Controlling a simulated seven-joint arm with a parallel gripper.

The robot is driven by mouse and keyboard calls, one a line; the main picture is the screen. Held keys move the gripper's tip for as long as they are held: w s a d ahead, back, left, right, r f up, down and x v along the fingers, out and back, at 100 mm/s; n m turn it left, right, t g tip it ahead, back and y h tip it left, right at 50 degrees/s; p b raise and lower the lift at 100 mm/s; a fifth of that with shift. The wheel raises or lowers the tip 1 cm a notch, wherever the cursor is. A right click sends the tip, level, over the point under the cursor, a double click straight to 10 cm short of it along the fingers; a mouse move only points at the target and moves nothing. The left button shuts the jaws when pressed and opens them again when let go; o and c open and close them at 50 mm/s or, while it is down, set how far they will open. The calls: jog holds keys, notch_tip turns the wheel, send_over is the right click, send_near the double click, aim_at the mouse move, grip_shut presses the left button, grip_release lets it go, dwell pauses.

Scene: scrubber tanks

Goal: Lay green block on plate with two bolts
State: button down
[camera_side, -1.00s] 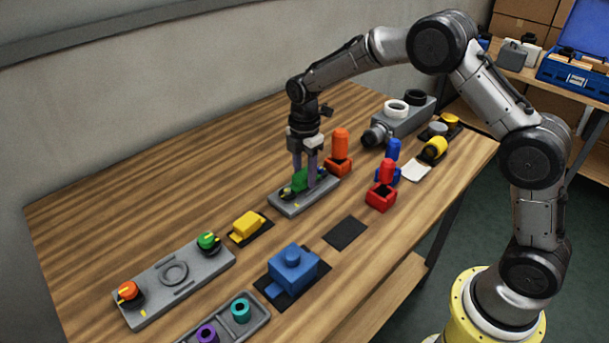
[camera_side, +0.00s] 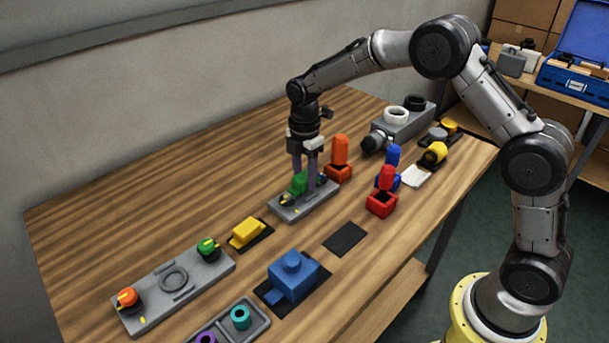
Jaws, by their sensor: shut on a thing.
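The green block (camera_side: 298,184) is between the fingers of my gripper (camera_side: 304,182), which is shut on it. The block is at the middle of a small grey plate (camera_side: 302,208). I cannot tell whether its underside touches the plate. A dark bolt with a yellow mark (camera_side: 285,200) shows at the plate's left end.
A yellow block (camera_side: 247,231) and a blue block (camera_side: 293,276) lie on dark pads in front. A longer grey plate (camera_side: 178,287) with orange and green knobs is at left. Orange (camera_side: 339,158) and red (camera_side: 382,195) pieces stand close on the right. An empty dark pad (camera_side: 345,238) lies in front.

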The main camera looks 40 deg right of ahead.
jog(key=shift+f, duration=1.2)
dwell(1.4)
jog(key=shift+r, duration=1.25)
